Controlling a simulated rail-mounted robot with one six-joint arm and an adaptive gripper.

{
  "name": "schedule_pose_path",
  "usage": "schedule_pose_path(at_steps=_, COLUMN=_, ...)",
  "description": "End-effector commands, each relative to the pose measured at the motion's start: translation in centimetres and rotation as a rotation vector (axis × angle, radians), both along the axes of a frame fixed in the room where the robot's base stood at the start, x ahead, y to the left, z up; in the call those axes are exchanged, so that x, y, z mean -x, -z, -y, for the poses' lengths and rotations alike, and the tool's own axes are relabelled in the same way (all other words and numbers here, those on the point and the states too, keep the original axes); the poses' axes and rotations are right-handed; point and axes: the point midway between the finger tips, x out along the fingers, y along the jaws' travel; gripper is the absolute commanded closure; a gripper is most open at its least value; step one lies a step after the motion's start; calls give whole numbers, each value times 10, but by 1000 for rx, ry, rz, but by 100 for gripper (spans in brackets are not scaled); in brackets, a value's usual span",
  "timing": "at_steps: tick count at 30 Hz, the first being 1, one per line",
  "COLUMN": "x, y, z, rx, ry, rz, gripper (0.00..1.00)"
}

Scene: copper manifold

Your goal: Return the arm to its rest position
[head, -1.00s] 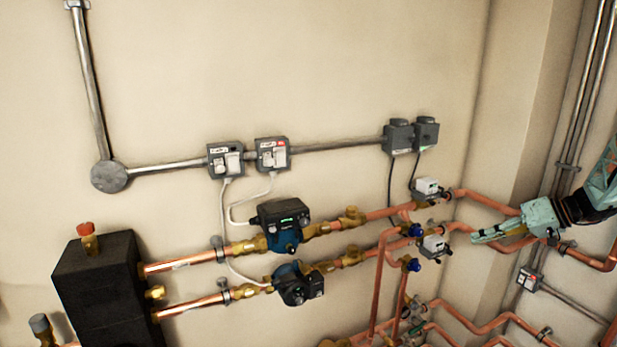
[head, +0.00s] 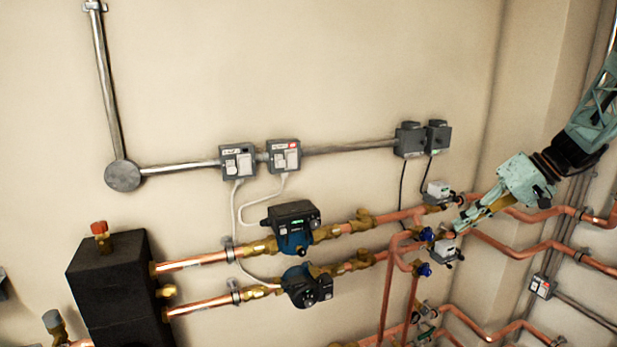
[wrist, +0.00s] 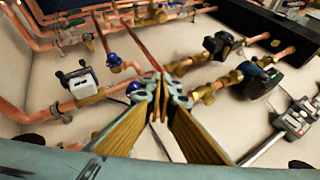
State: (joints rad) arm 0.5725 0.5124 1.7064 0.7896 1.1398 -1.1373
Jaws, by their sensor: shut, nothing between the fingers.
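My gripper (head: 462,226) is pale green and enters from the right in the head view, pointing down and left. Its fingers are together with nothing between them. In the head view its tips overlap the area near the white valve actuators, one upper (head: 438,190) and one lower (head: 446,248); I cannot tell whether they touch. In the wrist view the closed fingers (wrist: 165,90) point towards the copper pipes, with a white actuator (wrist: 82,85) to their left.
Two pumps, an upper (head: 291,228) and a lower (head: 306,287), sit on copper pipes left of my gripper. Grey switch boxes (head: 238,162) and conduit run along the wall. A black manifold block (head: 108,285) stands at left.

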Motion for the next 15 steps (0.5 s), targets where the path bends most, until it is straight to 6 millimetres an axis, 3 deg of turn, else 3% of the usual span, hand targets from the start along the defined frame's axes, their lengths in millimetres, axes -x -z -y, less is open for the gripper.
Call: schedule_pose_path(at_steps=15, x=67, y=-51, z=-78, rx=93, ry=0, rz=-85, gripper=100)
